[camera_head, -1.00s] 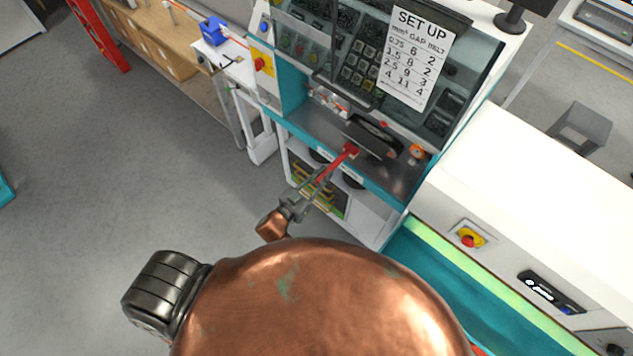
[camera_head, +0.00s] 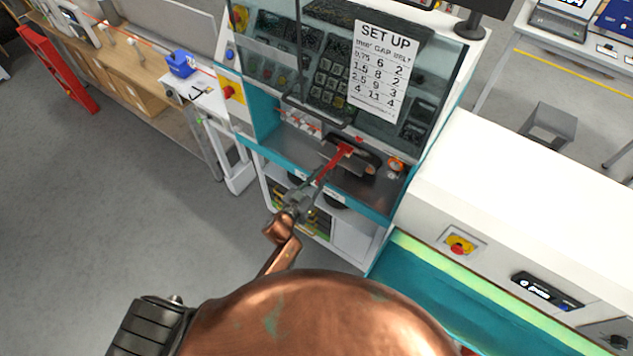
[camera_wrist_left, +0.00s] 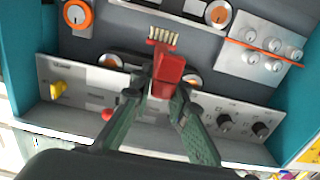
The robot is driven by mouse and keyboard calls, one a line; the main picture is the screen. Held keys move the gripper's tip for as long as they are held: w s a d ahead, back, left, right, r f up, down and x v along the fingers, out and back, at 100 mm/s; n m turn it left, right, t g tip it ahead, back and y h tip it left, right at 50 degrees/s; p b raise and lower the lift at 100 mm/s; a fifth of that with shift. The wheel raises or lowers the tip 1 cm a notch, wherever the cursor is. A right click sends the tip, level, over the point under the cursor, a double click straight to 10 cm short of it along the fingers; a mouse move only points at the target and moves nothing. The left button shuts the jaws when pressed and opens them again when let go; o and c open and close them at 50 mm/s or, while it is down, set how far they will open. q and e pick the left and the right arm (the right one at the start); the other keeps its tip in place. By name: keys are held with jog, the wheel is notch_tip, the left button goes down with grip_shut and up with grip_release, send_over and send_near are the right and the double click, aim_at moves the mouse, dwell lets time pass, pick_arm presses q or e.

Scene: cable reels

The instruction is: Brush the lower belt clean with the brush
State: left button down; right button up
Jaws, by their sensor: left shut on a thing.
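My left gripper (camera_head: 322,178) reaches into the open machine and is shut on the red brush (camera_head: 341,151). In the left wrist view the gripper (camera_wrist_left: 158,98) pinches the red brush (camera_wrist_left: 169,68) between its two green-grey fingers. The brush's pale bristles (camera_wrist_left: 163,36) point up the picture, over the grey back plate. The lower belt (camera_wrist_left: 130,60), dark with orange-centred pulleys, lies behind the brush, which hides part of it. Another belt (camera_wrist_left: 170,12) runs along the top of that view. I cannot tell whether the bristles touch a surface. My right gripper is not in view.
A panel with knobs (camera_wrist_left: 235,122) lies in front of the belts, and a block of grey knobs (camera_wrist_left: 265,45) is to the right. Teal side walls (camera_wrist_left: 290,75) bound the space. A glass door with the SET UP sheet (camera_head: 384,72) is above. An orange dial (camera_head: 396,164) is right of the brush.

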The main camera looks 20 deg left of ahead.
aim_at(331, 164)
pick_arm(q)
jog(key=shift+b+x, duration=0.75)
jog(key=shift+x, duration=1.9)
jog(key=shift+d, duration=0.1)
jog(key=shift+f+b, duration=0.9)
jog(key=shift+f, duration=0.25)
